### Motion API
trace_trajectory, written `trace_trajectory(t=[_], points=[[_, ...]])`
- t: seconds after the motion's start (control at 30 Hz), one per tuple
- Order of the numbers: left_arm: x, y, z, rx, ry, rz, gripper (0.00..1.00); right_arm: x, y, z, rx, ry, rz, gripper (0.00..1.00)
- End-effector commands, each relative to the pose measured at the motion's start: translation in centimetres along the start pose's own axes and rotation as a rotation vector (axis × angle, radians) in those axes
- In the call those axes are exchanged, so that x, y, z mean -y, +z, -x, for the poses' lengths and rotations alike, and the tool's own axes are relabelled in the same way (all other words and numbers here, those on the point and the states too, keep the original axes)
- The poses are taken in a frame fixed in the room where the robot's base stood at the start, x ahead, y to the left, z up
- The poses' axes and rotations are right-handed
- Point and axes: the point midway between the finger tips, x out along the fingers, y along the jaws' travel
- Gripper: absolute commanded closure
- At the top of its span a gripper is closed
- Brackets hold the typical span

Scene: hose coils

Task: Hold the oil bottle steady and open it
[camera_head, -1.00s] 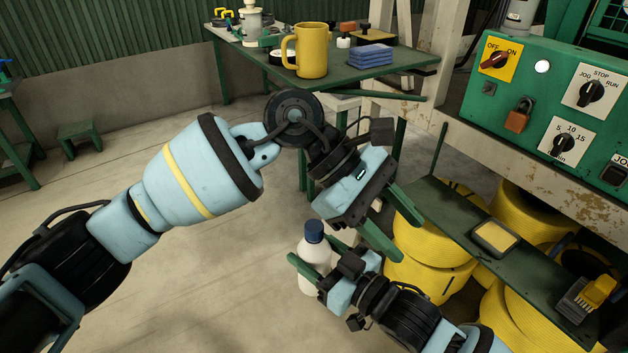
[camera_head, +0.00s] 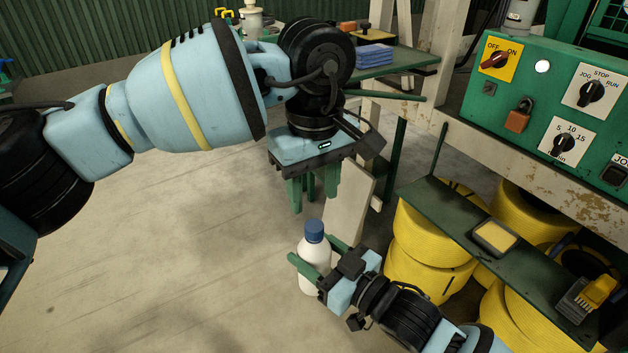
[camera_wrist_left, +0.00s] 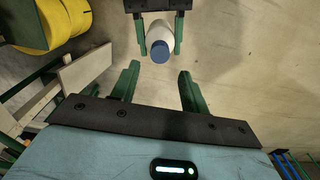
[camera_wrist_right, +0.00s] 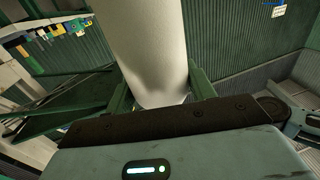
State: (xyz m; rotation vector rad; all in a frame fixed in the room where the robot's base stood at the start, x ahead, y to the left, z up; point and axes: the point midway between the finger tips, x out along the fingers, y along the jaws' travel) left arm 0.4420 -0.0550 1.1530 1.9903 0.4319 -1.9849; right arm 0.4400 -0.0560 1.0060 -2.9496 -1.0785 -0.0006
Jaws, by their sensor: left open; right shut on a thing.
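The oil bottle (camera_head: 314,262) is white with a blue cap (camera_head: 314,229), and the cap is on it. It stands upright between the green fingers of my right gripper (camera_head: 313,256), which is shut on its body. The right wrist view shows the white bottle body (camera_wrist_right: 145,45) between the fingers, with the cap out of frame. My left gripper (camera_head: 314,192) is open and empty, fingers pointing down, above the bottle in the head view. In the left wrist view the blue cap (camera_wrist_left: 160,52) lies just beyond the open fingertips (camera_wrist_left: 159,72), not between them.
Yellow hose coils (camera_head: 430,240) stand right of the bottle under a green shelf (camera_head: 455,215). A green control panel (camera_head: 545,110) is at upper right. A green table (camera_head: 400,64) with blue pads (camera_head: 374,54) is behind. The floor left of the bottle is clear.

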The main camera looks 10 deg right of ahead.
Motion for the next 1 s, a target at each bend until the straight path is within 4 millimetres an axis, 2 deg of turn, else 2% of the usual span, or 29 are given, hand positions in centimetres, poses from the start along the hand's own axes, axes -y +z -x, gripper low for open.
trace_trajectory(t=[0.2, 0.43, 0.6, 0.87, 1.0], points=[[0.0, 0.1, -3.3, 0.003, -0.001, 0.0, 0.55, 0.0, -0.1, 0.0, -0.003, 0.0, 0.001, 1.0], [0.0, 0.1, -6.0, 0.003, 0.0, 0.001, 0.55, 0.0, -0.1, 0.0, -0.004, 0.0, 0.001, 1.0], [0.0, 0.1, -6.7, 0.002, 0.002, 0.001, 0.55, 0.0, -0.2, 0.0, -0.004, 0.0, 0.001, 1.0], [0.0, 0.1, -6.8, 0.002, 0.002, 0.001, 0.55, 0.0, -0.2, 0.0, -0.004, 0.0, 0.001, 1.0], [0.0, 0.1, -6.8, 0.002, 0.002, 0.001, 0.72, 0.0, -0.2, 0.0, -0.004, 0.0, 0.001, 1.0]])
